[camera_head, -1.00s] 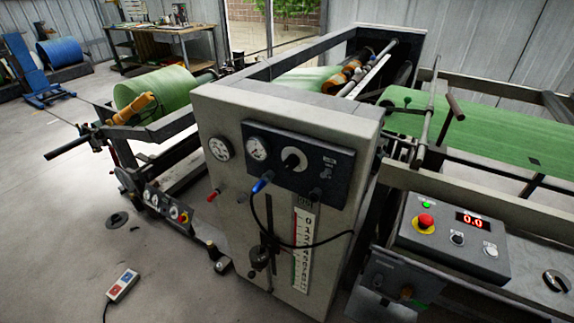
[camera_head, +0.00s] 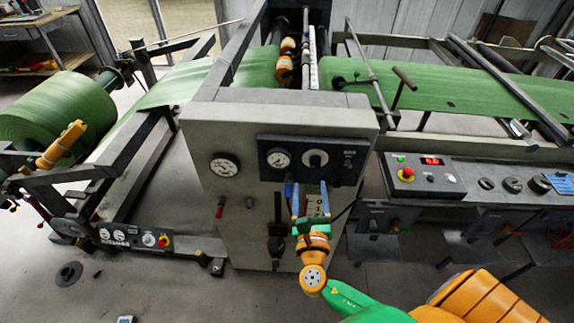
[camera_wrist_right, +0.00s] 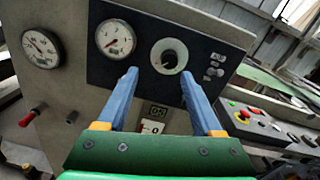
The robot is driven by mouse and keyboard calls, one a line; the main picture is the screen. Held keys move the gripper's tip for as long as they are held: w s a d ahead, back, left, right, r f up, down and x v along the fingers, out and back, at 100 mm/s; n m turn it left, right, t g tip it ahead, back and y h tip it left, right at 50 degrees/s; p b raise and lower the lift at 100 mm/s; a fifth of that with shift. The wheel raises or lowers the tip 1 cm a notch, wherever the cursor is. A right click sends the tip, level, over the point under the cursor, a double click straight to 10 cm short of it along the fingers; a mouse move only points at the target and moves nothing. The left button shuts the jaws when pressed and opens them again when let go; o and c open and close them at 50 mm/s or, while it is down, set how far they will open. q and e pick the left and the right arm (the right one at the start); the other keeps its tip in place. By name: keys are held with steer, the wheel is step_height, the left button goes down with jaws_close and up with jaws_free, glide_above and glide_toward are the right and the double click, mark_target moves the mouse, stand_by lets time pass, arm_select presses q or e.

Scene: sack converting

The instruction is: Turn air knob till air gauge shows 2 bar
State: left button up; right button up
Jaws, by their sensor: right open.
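The air knob (camera_head: 316,159), a dark knob on a round white plate, sits on the dark panel of the grey machine cabinet. It also shows in the right wrist view (camera_wrist_right: 169,56). A round white gauge (camera_head: 279,158) is on the same panel, left of the knob; it also shows in the wrist view (camera_wrist_right: 116,38). Its reading is too small to tell. My right gripper (camera_head: 311,190) has two blue fingers, open and empty, below the knob in the head view. In the wrist view the fingertips (camera_wrist_right: 158,74) are just below the knob, apart from each other. My left gripper is not in view.
A second gauge (camera_head: 224,165) is on the cabinet, left of the panel. A control box (camera_head: 425,178) with a red button stands right.

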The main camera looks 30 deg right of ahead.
mark_target(315, 166)
steer(key=w+d, duration=0.2)
steer(key=d, duration=0.1)
steer(key=w+d, duration=0.2)
steer(key=shift+w+d+f, duration=0.15)
steer(key=shift+w+d, duration=0.2)
steer(key=shift+d, duration=0.05)
steer(key=shift+w, duration=0.3)
steer(key=shift+w+a, duration=0.15)
steer(key=shift+a, duration=0.3)
steer(key=shift+c, duration=0.6)
steer(key=shift+s+d, duration=0.15)
steer(key=shift+s, duration=0.05)
steer(key=c, duration=0.7)
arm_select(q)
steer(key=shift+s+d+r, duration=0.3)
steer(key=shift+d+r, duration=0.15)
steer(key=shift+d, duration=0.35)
arm_select(e)
jaws_close()
